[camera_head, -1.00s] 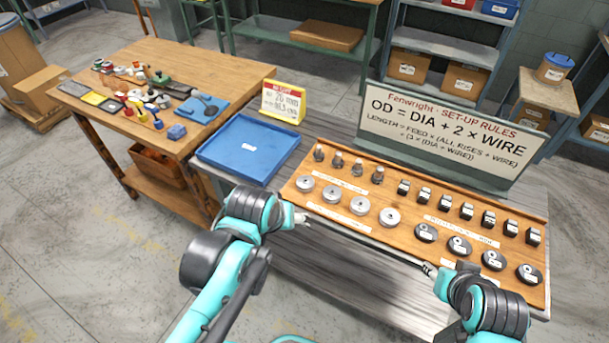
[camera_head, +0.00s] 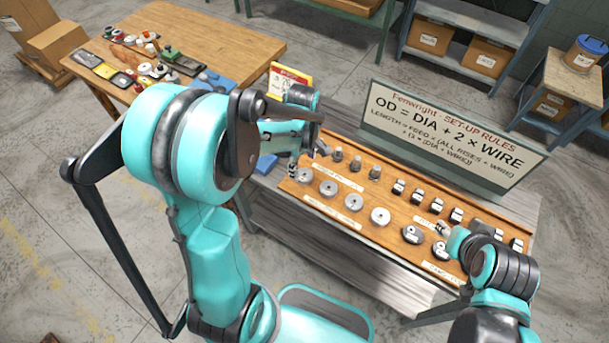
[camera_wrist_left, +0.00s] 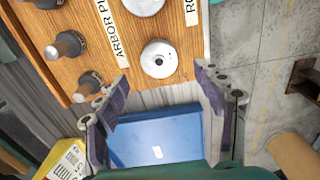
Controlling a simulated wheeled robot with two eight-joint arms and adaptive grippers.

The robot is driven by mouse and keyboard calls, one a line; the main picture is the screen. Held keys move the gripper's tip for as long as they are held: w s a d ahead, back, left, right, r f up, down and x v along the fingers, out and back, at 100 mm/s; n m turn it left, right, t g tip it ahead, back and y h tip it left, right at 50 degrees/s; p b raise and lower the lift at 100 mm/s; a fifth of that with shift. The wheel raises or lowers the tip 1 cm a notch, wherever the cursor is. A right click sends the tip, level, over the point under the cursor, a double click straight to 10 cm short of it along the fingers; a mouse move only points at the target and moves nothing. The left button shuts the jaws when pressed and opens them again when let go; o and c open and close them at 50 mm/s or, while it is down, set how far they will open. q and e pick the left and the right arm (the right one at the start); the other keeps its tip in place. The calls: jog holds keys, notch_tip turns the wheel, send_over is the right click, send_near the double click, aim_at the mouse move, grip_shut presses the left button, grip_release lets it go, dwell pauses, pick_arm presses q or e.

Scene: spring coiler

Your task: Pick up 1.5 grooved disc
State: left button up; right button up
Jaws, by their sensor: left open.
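A row of silver discs lies on the wooden board (camera_head: 345,226); their size marks are too small to read, so I cannot tell which is 1.5. The leftmost silver disc (camera_head: 305,174) also shows in the left wrist view (camera_wrist_left: 159,59), flat on the board with a central hole. My left gripper (camera_head: 307,158) is open and empty above the board's left end. In the left wrist view its fingertips (camera_wrist_left: 161,78) are spread to either side, with that disc between and beyond them. My right gripper (camera_head: 443,230) hangs over the right part; its fingers are too small to judge.
Dark pegs (camera_head: 355,164) stand behind the silver discs. Black discs (camera_head: 412,234) and dark blocks (camera_head: 437,206) fill the board's right. The rules sign (camera_head: 450,130) stands behind.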

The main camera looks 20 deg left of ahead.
aim_at(304, 173)
pick_arm(q)
jog(key=f+b, duration=0.1)
jog(key=f, duration=0.3)
jog(key=shift+d+b, duration=0.2)
jog(key=shift+b, duration=0.15)
jog(key=shift+f, duration=0.4)
jog(key=shift+r, duration=0.1)
jog(key=shift+c, duration=0.8)
jog(key=c, duration=1.3)
jog(key=shift+c, duration=0.2)
